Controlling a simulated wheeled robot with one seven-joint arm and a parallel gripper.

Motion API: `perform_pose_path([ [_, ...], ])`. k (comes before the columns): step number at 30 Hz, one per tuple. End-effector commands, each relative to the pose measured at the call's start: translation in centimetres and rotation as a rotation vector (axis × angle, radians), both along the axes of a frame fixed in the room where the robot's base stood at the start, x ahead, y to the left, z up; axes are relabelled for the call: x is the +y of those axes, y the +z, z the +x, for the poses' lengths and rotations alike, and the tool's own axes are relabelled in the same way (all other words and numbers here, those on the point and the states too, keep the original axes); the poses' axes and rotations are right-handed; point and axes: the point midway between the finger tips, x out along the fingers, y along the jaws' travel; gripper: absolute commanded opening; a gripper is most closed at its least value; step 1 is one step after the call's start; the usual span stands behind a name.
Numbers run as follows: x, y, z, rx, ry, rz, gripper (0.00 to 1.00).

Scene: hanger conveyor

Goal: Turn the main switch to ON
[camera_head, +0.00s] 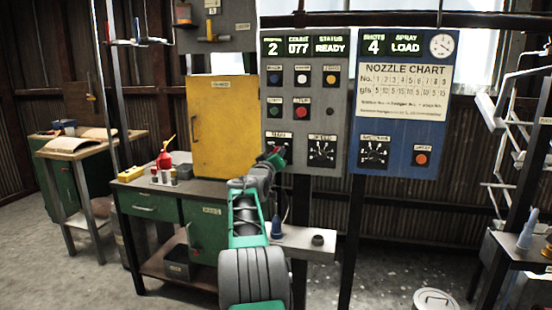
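The grey control panel (352,110) stands upright at the centre, with a display, several coloured buttons and two dials along its lower edge. The lower left dial is the main switch (284,140), under a small label that seems to read MAIN. My gripper (276,153) is in front of the lower part of this dial and hides much of it. I cannot tell whether the gripper touches the switch, nor which way the switch points. The fingers are too small and dark to show whether they are open or shut. My green and black arm reaches up to it from below.
Another dial (322,151) sits just right of the main switch. A blue panel (405,140) with a nozzle chart adjoins on the right. A small shelf (300,245) with a blue nozzle is below. A yellow cabinet (218,120) and green workbench (155,206) stand left.

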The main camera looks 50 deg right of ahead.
Motion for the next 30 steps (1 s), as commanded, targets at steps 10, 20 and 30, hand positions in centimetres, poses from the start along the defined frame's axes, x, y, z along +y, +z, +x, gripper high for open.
perform_pose_path([
  [10, -0.01, -0.02, 0.01, -0.013, 0.000, 0.006, 0.00],
  [20, -0.01, -0.01, 0.01, -0.012, 0.000, 0.005, 0.47],
  [30, 0.08, 0.01, -0.02, -0.012, 0.000, 0.005, 0.53],
])
